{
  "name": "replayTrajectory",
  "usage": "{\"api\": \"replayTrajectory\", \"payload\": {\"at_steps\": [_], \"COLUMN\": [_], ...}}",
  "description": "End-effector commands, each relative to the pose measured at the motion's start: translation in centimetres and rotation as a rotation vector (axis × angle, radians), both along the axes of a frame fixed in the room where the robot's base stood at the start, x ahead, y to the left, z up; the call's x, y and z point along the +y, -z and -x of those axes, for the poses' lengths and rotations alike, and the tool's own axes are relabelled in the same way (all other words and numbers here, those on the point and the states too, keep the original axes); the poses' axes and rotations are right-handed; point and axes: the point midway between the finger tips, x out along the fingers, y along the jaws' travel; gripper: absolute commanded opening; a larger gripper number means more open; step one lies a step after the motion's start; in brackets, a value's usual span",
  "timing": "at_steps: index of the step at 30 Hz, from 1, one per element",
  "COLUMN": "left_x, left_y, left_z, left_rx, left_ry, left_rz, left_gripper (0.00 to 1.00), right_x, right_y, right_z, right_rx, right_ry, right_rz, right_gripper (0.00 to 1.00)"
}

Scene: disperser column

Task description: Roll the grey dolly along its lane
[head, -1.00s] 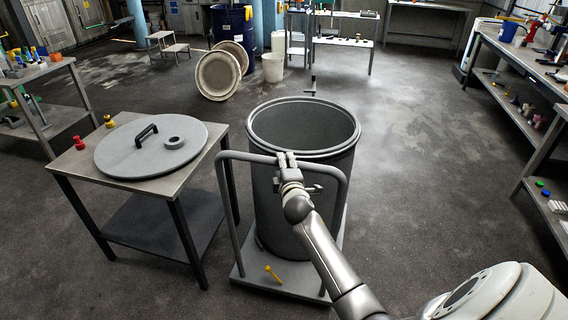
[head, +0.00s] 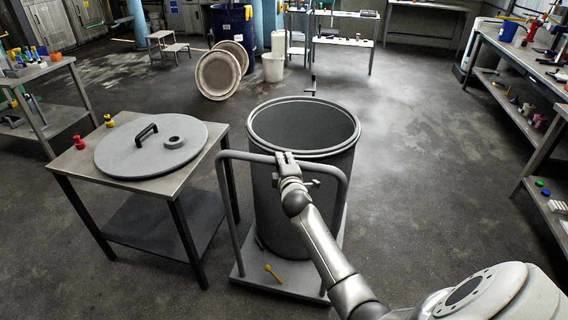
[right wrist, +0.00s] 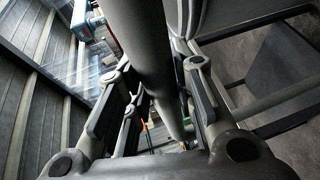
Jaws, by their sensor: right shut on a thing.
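The grey dolly (head: 252,272) stands on the floor in the middle of the head view, with a tall push handle (head: 232,154) on its near side. A large open grey drum (head: 290,205) stands upright on it. My right gripper (head: 286,158) is shut on the handle's top bar, just right of its middle. In the right wrist view the bar (right wrist: 150,50) runs between the two fingers (right wrist: 158,100). A small yellow lever (head: 272,273) sticks up from the dolly's near edge. My left gripper is not in view.
A steel table (head: 70,165) close on the left holds a round grey lid (head: 125,160) and small red and yellow pieces. Benches line the right side. Open floor (head: 415,150) lies right of the dolly.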

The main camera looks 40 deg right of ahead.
Motion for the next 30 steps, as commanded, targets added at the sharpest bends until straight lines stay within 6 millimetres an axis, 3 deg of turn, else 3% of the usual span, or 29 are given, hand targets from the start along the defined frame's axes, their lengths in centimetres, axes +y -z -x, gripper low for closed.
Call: {"api": "replayTrajectory", "payload": {"at_steps": [10,18,26,27,30], "left_x": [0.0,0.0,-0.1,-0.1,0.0], "left_y": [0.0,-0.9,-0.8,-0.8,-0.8], "left_z": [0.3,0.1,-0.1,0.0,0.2], "left_rx": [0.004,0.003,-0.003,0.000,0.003], "left_ry": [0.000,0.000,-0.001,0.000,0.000], "left_rz": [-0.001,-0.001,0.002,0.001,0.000], "left_gripper": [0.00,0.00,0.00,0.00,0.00], "right_x": [0.1,2.5,2.7,2.7,2.6], "right_y": [0.0,0.3,0.7,0.7,0.6], "right_z": [0.1,1.9,2.0,1.9,1.9], "right_rx": [0.001,0.007,0.010,0.010,0.009], "right_ry": [-0.001,-0.005,-0.006,-0.006,-0.006], "right_rz": [-0.001,-0.005,-0.008,-0.008,-0.007], "right_gripper": [0.00,0.00,0.00,0.29,0.42]}}
